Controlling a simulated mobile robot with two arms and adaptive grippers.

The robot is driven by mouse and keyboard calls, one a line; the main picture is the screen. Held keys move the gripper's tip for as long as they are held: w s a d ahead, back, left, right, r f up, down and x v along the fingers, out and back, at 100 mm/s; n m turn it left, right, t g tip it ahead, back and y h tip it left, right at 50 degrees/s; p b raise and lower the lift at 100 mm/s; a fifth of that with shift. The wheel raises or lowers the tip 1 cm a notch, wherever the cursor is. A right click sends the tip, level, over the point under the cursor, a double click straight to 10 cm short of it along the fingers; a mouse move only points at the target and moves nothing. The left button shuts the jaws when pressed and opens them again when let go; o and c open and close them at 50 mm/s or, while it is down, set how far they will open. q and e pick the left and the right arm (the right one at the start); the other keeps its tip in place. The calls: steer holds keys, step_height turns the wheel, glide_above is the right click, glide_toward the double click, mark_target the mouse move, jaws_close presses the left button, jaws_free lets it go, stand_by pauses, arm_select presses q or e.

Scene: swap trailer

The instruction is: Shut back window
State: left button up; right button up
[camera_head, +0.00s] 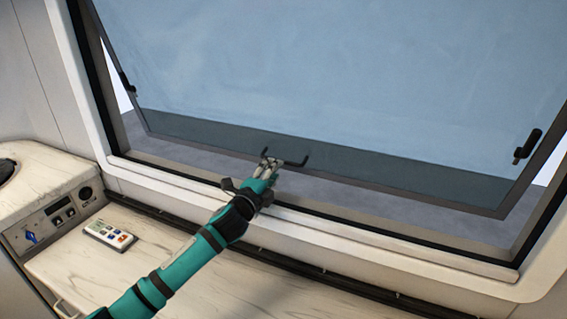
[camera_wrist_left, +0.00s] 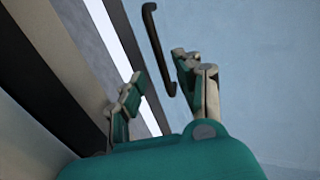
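The back window (camera_head: 370,90) is a large bluish pane in a dark frame. Its lower edge stands out from the opening, with a gap showing at the sides and bottom. A black bar handle (camera_head: 296,162) sits at the middle of its lower edge; it also shows in the left wrist view (camera_wrist_left: 154,42). My left gripper (camera_head: 270,167) reaches over the sill to this handle. In the left wrist view its fingers (camera_wrist_left: 160,83) are apart, with part of the handle appearing between them. I cannot tell whether they touch it. My right gripper is not in view.
Black side latches sit at the pane's left (camera_head: 128,85) and right (camera_head: 528,146). The pale window sill (camera_head: 400,262) runs below the opening.

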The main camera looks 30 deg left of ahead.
arm_select(q)
steer(key=w, duration=0.6)
steer(key=shift+a+r+p, duration=0.1)
steer(key=shift+p, duration=0.2)
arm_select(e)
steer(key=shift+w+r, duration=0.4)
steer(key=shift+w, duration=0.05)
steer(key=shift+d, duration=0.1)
arm_select(q)
steer(key=c, duration=0.6)
jaws_close()
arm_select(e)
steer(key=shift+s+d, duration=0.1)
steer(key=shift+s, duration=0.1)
